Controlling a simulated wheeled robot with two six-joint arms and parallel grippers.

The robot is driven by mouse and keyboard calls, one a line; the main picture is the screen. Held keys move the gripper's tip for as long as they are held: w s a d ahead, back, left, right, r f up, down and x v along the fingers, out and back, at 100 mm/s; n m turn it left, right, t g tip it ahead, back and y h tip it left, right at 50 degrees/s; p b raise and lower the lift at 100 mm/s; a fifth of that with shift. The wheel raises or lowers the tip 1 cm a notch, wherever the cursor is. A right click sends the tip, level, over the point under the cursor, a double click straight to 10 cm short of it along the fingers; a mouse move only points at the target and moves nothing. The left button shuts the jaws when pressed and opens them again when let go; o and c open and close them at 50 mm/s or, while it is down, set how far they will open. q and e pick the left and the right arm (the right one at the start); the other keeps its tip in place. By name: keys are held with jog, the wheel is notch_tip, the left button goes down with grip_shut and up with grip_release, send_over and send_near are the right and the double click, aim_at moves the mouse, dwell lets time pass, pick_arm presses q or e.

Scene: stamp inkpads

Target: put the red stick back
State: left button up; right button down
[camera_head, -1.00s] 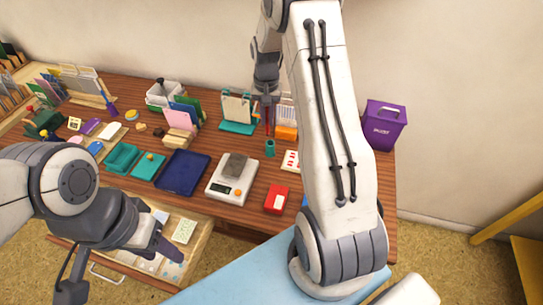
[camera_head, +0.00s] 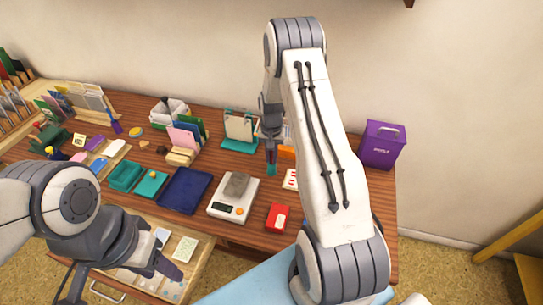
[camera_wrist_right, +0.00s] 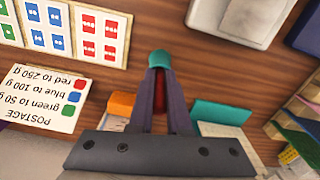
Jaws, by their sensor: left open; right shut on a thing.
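The red stick (camera_wrist_right: 160,92) shows as a red strip between the fingers of my right gripper (camera_wrist_right: 158,76) in the right wrist view. The right gripper is shut on it. A small teal cup (camera_wrist_right: 159,60) is right at the fingertips; it also shows in the head view (camera_head: 272,170), directly below the right gripper (camera_head: 271,148). The stick's lower end is hidden, so I cannot tell how far it is inside the cup. My left gripper (camera_head: 168,266) is open and empty at the lower left, over the open drawer.
A teal card holder (camera_head: 240,143) and an orange block (camera_head: 286,152) stand close behind. A postage card (camera_wrist_right: 44,98) lies nearby.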

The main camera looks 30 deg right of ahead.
jog(key=shift+f, duration=0.15)
jog(key=c, duration=0.9)
grip_release()
jog(key=shift+o, duration=0.2)
